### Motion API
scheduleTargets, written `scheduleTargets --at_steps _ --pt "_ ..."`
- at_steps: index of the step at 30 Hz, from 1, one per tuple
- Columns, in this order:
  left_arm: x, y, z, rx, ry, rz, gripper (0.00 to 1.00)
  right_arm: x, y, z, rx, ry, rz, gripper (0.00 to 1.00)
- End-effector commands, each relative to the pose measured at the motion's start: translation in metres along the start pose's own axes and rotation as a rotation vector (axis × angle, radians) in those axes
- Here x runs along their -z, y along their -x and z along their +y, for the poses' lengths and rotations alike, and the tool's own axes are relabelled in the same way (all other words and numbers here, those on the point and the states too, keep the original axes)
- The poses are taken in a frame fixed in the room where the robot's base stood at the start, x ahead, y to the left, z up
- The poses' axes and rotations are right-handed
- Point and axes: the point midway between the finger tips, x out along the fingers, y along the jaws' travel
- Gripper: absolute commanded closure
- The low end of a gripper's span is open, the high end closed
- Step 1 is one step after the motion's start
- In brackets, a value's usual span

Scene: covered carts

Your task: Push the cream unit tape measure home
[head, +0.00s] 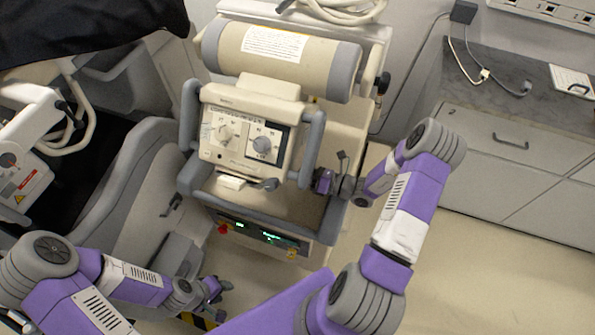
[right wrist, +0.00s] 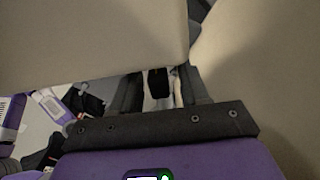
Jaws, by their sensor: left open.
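The cream unit (head: 240,128), a box with two dials and grey side handles, hangs under a cream cylinder at the centre of the head view. A small whitish tab (head: 231,182) sticks out at its lower front edge; it may be the tape measure, but I cannot tell surely. A grey knob (head: 266,184) is just right of it. My right gripper (head: 322,181) is at the unit's lower right, beside the grey handle; its fingers are hard to make out. My left gripper (head: 219,287) is open and empty, low and well below the unit.
A lower console (head: 258,232) with green displays and a red button is beneath the unit. A grey drawer cabinet (head: 510,150) stands at right. A grey covered cart (head: 150,190) is at left. Bare floor (head: 470,265) shows at lower right. Cream surfaces (right wrist: 90,40) crowd the right wrist view.

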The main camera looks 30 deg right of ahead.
Motion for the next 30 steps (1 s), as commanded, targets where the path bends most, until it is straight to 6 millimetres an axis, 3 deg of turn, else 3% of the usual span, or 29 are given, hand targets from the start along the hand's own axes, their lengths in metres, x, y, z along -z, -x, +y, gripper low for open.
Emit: scheduleTargets --at_steps 8,15,21,30 --pt "0.0 0.001 0.0 0.0 0.0 0.0 0.57 0.0 0.009 -0.001 0.003 -0.001 -0.001 0.55" --pt "0.0 0.005 0.002 0.0 0.0 0.0 0.57 -0.001 0.049 -0.001 0.005 -0.001 0.0 0.55" --pt "0.0 0.007 0.003 0.0 0.0 0.0 0.57 0.0 0.072 0.0 0.002 0.0 0.0 0.55" --pt "0.0 0.007 0.003 0.0 0.0 0.0 0.57 0.0 0.076 0.0 0.0 0.0 0.0 0.55"
